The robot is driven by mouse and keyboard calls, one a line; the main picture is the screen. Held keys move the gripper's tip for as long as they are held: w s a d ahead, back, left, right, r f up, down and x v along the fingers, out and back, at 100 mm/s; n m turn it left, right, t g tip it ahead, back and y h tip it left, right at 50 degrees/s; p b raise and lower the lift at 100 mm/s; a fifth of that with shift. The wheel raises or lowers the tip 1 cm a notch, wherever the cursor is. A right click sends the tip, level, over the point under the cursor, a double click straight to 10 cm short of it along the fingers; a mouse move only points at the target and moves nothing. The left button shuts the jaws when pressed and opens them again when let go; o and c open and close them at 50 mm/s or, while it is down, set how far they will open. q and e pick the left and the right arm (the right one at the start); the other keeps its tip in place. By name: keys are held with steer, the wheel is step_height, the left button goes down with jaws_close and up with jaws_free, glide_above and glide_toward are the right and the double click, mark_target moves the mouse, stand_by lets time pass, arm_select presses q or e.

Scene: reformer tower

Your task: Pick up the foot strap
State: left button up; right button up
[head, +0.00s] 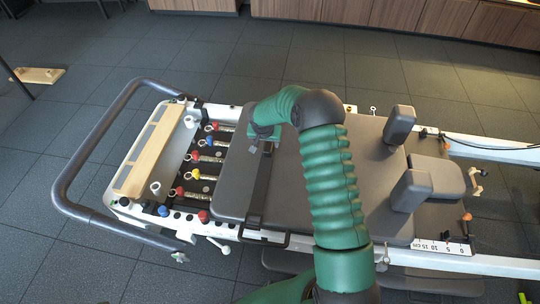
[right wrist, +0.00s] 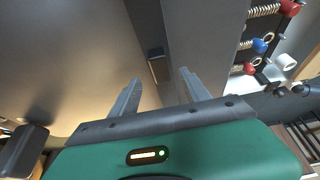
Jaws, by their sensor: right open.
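The foot strap (head: 260,185) is a dark band running across the grey padded carriage (head: 300,190) of the reformer, near its spring end. In the right wrist view the strap (right wrist: 145,30) runs between my fingers in the picture, with a small dark buckle-like piece on it. My right gripper (head: 266,143) is over the far part of the strap. Its two fingers (right wrist: 160,76) are apart and nothing is gripped. I cannot tell whether the fingertips touch the strap or pad. My left gripper is not in view.
Coloured springs (head: 200,165), a wooden footboard (head: 150,150) and a curved dark foot bar (head: 85,150) lie left of the carriage. Two shoulder rests (head: 398,125) and a headrest (head: 437,177) stand at the right. Dark tiled floor surrounds the reformer.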

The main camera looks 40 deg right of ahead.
mark_target(268, 146)
steer(key=shift+w+a+f+b, duration=0.3)
steer(key=shift+a+f, duration=0.15)
steer(key=shift+f, duration=0.1)
steer(key=shift+d+f+b, duration=0.4)
steer(key=shift+f+b, duration=0.1)
steer(key=shift+f, duration=0.25)
steer(key=d+f, duration=0.1)
steer(key=f, duration=0.1)
steer(key=w+d+f+b, duration=0.1)
steer(key=shift+d+f, duration=0.35)
steer(key=shift+f, duration=0.05)
steer(key=shift+r, duration=0.1)
steer(key=shift+a+r, duration=0.2)
steer(key=shift+a, duration=0.05)
steer(key=shift+a+r, duration=0.2)
steer(key=shift+a, duration=0.1)
steer(key=c, duration=0.4)
steer(key=shift+d+f, duration=0.2)
steer(key=shift+d, duration=0.05)
jaws_close()
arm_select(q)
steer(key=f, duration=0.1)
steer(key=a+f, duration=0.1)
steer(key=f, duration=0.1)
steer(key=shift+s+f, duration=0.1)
